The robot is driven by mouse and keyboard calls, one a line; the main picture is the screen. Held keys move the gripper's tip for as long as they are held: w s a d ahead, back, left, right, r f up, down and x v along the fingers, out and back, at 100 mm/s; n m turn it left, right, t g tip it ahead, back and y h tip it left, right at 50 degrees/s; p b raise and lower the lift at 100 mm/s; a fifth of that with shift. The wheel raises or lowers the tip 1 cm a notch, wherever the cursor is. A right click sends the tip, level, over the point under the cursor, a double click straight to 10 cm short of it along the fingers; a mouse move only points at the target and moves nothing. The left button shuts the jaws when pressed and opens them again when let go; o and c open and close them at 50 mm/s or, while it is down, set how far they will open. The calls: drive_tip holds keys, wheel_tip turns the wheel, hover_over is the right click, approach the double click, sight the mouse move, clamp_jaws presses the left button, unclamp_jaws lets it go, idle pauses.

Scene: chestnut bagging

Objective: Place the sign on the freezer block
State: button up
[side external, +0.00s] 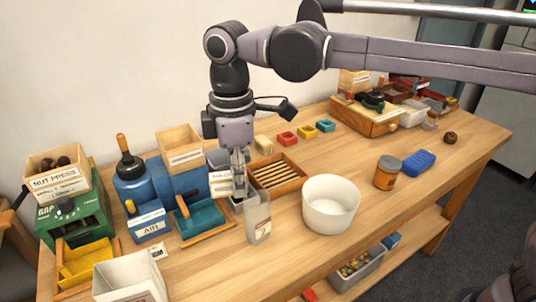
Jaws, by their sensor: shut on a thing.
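My gripper (239,194) points down over the middle of the bench, its fingers closed. A pale grey upright panel (258,220), which looks like the sign, is at the fingertips, and my gripper appears shut on its upper left edge. Whether its foot touches the bench is unclear. The blue ridged block (419,163), which looks like the freezer block, lies flat at the right, well apart from my gripper. Its visible top is bare.
A white bowl (330,205) and an orange jar with a grey lid (387,173) stand between my gripper and the blue block. A slatted wooden tray (277,174) is just behind. A teal tray (203,218) is left. A chestnut (450,138) lies far right.

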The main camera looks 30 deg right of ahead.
drive_tip(key=w+d+m, duration=0.3)
drive_tip(key=d+m, duration=0.1)
drive_tip(key=d, duration=1.4)
drive_tip(key=w+d+m, duration=0.3)
drive_tip(key=d, duration=1.6)
drive_tip(key=s+d+m, duration=0.4)
drive_tip(key=s+d, duration=0.6)
drive_tip(key=d, duration=0.5)
drive_tip(key=s+d+m, duration=0.3)
drive_tip(key=s+d, duration=0.7)
drive_tip(key=d, duration=0.4)
hover_over(425, 160)
wheel_tip(425, 160, down, 12)
drive_tip(key=shift+s, duration=0.1)
drive_tip(key=shift+f, duration=2.05)
drive_tip(key=shift+f, duration=0.1)
